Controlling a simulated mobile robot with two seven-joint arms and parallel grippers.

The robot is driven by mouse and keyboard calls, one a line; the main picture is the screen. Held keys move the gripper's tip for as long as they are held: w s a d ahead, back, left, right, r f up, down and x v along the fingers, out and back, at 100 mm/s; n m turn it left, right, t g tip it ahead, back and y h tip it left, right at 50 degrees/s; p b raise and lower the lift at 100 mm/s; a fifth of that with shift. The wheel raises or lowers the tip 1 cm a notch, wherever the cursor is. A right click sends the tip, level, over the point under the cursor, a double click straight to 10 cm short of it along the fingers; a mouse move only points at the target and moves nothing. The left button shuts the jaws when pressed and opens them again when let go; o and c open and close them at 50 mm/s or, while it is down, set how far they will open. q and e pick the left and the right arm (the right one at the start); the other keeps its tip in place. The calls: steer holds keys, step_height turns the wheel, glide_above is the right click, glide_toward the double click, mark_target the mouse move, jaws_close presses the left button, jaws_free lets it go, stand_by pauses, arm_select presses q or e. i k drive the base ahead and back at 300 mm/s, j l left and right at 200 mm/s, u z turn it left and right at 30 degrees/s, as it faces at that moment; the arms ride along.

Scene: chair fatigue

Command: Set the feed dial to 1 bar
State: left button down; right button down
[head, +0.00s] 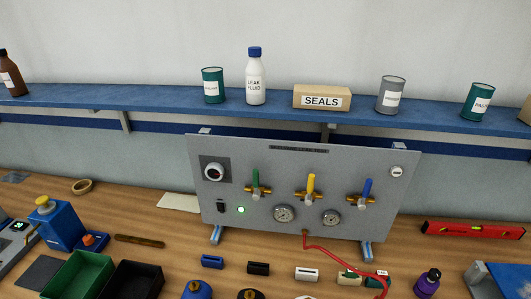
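A grey upright panel (230,150) stands on the bench. Neither of my grippers is in view, and nothing covers the dial.
Green (256,180), yellow (311,185) and blue (367,189) valve handles stick out of the panel. A green light (241,210) is lit. A red hose (345,252) runs onto the bench. Blocks and bins lie in front. A blue shelf (160,98) hangs above.

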mark_target(214, 171)
steer(key=i+j+z, duration=0.15)
steer(key=z, duration=0.3)
steer(key=i+j+z, duration=0.25)
steer(key=z, duration=0.2)
steer(key=i, duration=0.1)
